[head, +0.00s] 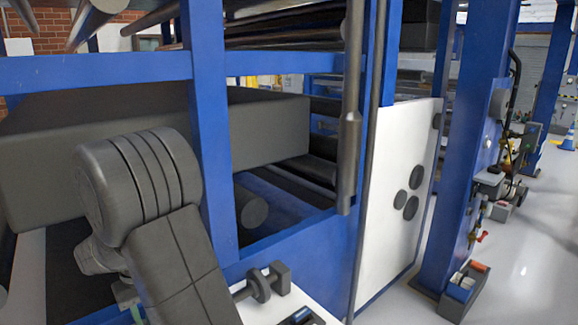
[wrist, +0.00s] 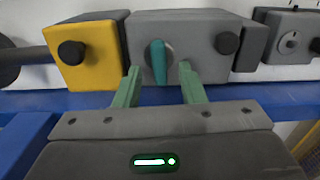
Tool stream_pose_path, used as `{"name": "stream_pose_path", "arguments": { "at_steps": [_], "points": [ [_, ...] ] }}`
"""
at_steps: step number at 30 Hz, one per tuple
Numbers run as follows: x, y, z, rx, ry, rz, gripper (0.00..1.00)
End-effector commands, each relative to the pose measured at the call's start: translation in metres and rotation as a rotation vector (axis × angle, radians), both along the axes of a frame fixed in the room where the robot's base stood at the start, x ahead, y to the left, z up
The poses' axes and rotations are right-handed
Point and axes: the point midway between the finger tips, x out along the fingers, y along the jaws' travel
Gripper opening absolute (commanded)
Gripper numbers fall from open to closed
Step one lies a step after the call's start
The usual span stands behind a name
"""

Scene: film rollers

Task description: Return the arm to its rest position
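My gripper (wrist: 159,78) shows in the wrist view with its two green fingers spread apart, so it is open. A grey box with a teal knob (wrist: 158,62) is straight ahead of it. The upright knob shows between the two fingertips, with a gap on each side. I cannot tell whether the tips reach around the knob or stop short of it. No object is held.
A yellow box with a black knob (wrist: 84,55) is left of the grey box, and another grey box (wrist: 290,38) is at right. A blue beam (wrist: 60,101) runs below them. In the head view, a blue post (head: 208,130) stands close to my arm. Open floor (head: 510,270) is at right.

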Motion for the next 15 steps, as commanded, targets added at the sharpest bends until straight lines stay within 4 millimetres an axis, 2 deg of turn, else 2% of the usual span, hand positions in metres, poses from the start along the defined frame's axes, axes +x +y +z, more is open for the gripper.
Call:
{"name": "stream_pose_path", "arguments": {
  "at_steps": [4, 15],
  "points": [
    [-0.0004, -0.0005, -0.0115, -0.001, 0.001, 0.0, 0.36],
    [-0.0002, -0.0001, -0.0097, 0.0, 0.0, 0.019, 0.36]
  ]
}}
